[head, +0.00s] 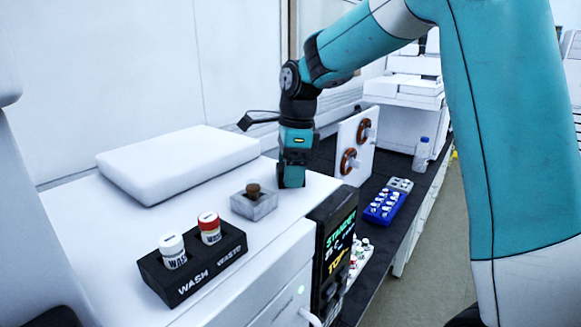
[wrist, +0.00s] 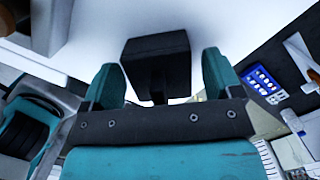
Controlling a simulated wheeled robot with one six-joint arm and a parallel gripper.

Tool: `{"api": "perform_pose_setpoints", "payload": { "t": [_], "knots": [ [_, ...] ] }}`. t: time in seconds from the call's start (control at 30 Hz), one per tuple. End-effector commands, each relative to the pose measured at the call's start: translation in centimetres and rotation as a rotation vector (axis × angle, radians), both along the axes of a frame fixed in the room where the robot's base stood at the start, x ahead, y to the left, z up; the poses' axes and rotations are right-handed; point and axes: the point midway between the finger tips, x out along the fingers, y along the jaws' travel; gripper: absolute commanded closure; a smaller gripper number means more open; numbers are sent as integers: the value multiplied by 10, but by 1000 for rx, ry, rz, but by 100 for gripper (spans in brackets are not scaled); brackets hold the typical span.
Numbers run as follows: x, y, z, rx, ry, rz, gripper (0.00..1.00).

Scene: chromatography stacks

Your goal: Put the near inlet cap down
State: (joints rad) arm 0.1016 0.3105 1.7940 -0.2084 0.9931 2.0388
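A small brown cap (head: 254,190) sits upright in a grey block (head: 262,206) on the white instrument top; I take it for the inlet cap. My gripper (head: 292,180) points down just right of the block, close above or touching the white top, apart from the cap. In the wrist view its two teal fingers (wrist: 162,80) stand wide apart. A dark block on a stem (wrist: 156,52) shows between them, with a gap on the right; I cannot tell what it is.
A black wash/waste holder (head: 190,285) with two vials stands front left. A white slab (head: 180,160) lies behind. Right are a white panel with brown rings (head: 345,140), a blue vial rack (head: 384,208) and a bottle (head: 421,155). The dark display (head: 335,245) borders the instrument's right edge.

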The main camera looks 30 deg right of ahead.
Motion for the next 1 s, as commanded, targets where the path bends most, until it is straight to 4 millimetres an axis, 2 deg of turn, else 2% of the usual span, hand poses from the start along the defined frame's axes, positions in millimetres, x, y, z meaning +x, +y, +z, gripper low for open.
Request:
{"api": "perform_pose_setpoints", "payload": {
  "t": [0.13,0.27,0.7,0.83,1.0],
  "knots": [
    [0,0,3,0,-1,0,15],
    [0,-1,15,1,-5,0,15],
    [-4,-12,108,1,-3,-1,15],
    [-5,-13,120,1,-2,0,15],
    [-5,-13,123,1,-1,3,15]
  ]
}}
